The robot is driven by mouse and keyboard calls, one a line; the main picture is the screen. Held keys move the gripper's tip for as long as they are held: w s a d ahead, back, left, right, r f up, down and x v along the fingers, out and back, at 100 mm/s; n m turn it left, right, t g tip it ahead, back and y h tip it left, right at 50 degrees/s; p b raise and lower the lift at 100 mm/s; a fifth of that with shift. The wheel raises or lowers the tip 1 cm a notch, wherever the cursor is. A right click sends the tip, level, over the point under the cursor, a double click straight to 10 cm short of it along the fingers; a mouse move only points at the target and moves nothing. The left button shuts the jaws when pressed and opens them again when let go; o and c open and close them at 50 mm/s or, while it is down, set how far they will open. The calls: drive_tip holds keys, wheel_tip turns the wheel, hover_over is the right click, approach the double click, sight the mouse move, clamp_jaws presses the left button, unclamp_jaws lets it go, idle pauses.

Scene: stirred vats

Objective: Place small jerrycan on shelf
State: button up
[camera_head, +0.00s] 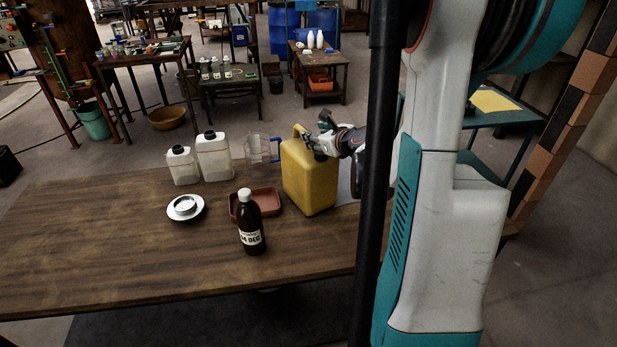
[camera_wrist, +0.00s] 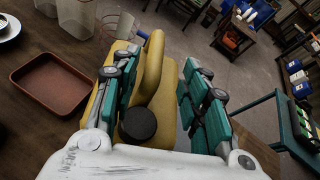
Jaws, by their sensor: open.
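A yellow jerrycan (camera_head: 308,180) stands upright on the wooden table, near its far edge. In the wrist view its yellow handle (camera_wrist: 152,65) and black cap (camera_wrist: 138,124) show close up. My gripper (camera_head: 322,142) is at the top of the jerrycan, reaching in from the right. In the wrist view my gripper (camera_wrist: 161,62) is open, with one finger on each side of the handle. A gap shows between the handle and the right finger; contact on the left cannot be told. I cannot clearly make out which thing is the shelf.
Two whitish canisters (camera_head: 213,156), a clear jug (camera_head: 262,150), a reddish tray (camera_head: 267,199), a dark brown bottle (camera_head: 251,225) and a white dish (camera_head: 185,208) stand left of the jerrycan. A green table (camera_head: 500,118) is behind right. The wooden table's (camera_head: 90,255) front left is clear.

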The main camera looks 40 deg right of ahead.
drive_tip(key=x, duration=0.2)
drive_tip(key=b+x, duration=0.2)
drive_tip(key=x, duration=0.1)
drive_tip(key=shift+w+a+f, duration=0.25)
drive_tip(key=shift+w, duration=0.05)
drive_tip(key=shift+r, duration=0.1)
clamp_jaws()
